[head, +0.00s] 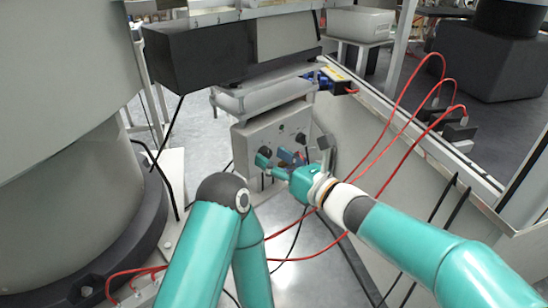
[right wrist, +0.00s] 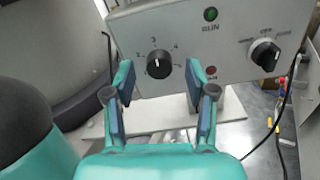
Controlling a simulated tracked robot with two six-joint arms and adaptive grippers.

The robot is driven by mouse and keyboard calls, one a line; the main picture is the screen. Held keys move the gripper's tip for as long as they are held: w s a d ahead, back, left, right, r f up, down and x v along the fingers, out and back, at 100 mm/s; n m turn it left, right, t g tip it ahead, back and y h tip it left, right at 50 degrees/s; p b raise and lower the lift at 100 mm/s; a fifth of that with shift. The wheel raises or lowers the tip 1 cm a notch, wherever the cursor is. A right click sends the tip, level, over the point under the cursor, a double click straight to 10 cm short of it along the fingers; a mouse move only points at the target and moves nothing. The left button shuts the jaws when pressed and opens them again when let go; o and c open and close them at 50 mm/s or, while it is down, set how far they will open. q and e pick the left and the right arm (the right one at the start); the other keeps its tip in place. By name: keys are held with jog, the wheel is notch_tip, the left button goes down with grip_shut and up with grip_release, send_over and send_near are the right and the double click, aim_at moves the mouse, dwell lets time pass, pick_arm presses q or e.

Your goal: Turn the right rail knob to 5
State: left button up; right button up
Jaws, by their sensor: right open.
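A black round knob (right wrist: 158,64) is on the grey control panel (right wrist: 235,40), with a numbered scale around its upper side. Its white mark points roughly up, near the 3; a 4 stands to the right of that, and no 5 is readable. The knob also shows dark in the head view (head: 265,152). My right gripper (right wrist: 162,88) is open, its fingers on either side of the knob in the picture, with clear gaps. It is in front of the panel in the head view (head: 276,161). Contact cannot be seen. My left gripper is not in view.
A second black knob (right wrist: 265,54) is at the right of the panel, with a green RUN lamp (right wrist: 211,14) and a small red button (right wrist: 211,71) between. Red cables (head: 400,120) loop at the right. A black box (head: 190,55) overhangs the panel at upper left.

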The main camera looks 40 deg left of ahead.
jog(key=shift+a, duration=0.45)
jog(key=shift+c, duration=0.2)
grip_shut()
jog(key=shift+w+d, duration=0.1)
jog(key=shift+d, duration=0.05)
jog(key=shift+r, duration=0.1)
